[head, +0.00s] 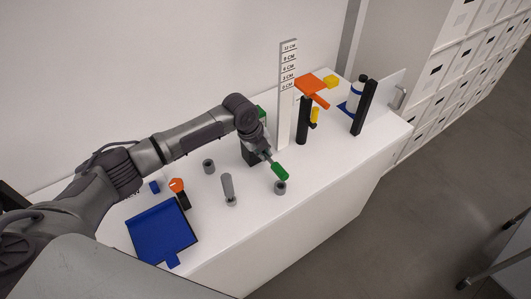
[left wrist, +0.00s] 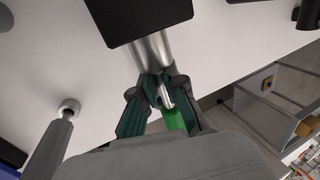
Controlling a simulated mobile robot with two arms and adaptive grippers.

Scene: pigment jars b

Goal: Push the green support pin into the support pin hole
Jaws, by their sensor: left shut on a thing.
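The green support pin (head: 279,172) is held tilted in my left gripper (head: 267,156), with its green end pointing down and to the right in the head view. My left gripper is shut on it. In the left wrist view the green part of the pin (left wrist: 174,121) shows between the dark fingers (left wrist: 160,100). A short grey holder with a dark round opening (head: 280,187) stands just below the green end in the head view. I cannot tell whether they touch. I cannot tell which opening is the support pin hole. My right gripper is out of view.
A grey pin (head: 227,187) stands upright left of the short holder, and another short grey holder (head: 208,166) is behind it. A blue tray (head: 160,232) lies at the left. A white height scale (head: 287,100) and a black post (head: 303,122) stand to the right. The front right tabletop is clear.

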